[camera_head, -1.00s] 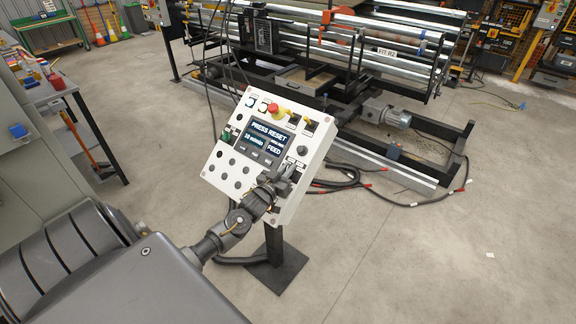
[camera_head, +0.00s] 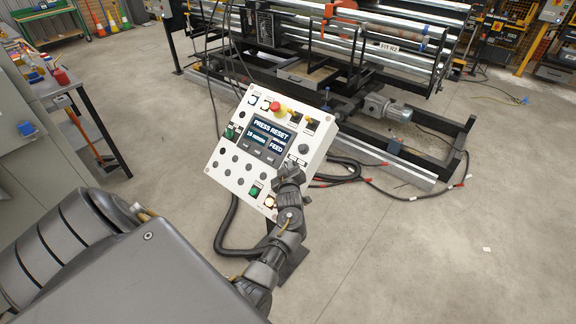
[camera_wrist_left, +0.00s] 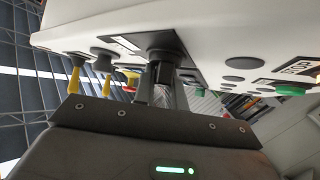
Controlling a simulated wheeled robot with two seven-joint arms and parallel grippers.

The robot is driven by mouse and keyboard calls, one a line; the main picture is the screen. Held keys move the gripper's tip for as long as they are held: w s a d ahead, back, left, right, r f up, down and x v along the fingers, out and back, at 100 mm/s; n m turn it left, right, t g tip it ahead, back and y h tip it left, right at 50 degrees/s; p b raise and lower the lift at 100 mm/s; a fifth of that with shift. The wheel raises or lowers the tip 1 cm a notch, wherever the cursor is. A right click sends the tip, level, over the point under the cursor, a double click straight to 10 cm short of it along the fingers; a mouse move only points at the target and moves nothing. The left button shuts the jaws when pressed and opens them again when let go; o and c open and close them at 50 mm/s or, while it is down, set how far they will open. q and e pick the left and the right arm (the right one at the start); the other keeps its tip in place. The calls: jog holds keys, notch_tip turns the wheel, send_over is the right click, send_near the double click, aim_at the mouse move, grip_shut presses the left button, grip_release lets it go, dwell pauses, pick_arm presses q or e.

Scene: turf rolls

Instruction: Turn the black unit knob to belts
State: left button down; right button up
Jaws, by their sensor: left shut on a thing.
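The white control panel (camera_head: 222,165) stands tilted on a post, with a screen (camera_head: 268,138) reading "PRESS RESET" and "FEED". My left gripper (camera_head: 290,174) is at the panel's right side, below a round black knob (camera_head: 303,149). In the left wrist view its fingers (camera_wrist_left: 163,78) are shut on a black knob (camera_wrist_left: 162,56) that stands out from a dark square plate on the panel. The gripper hides this knob in the head view. Its label and pointing direction cannot be read. My right gripper is not in view.
A red emergency button (camera_head: 275,106) sits on the panel's top edge. A green button (camera_head: 254,191) and a lit button (camera_head: 270,202) are low on the panel. Behind stands a roller machine (camera_head: 350,60). Black cables (camera_head: 345,170) lie on the floor. A grey workbench (camera_head: 75,85) is at left.

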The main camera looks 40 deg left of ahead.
pick_arm(q)
jog(key=shift+n+g, duration=0.6)
jog(key=c, duration=1.4)
grip_release()
jog(key=shift+c, duration=0.2)
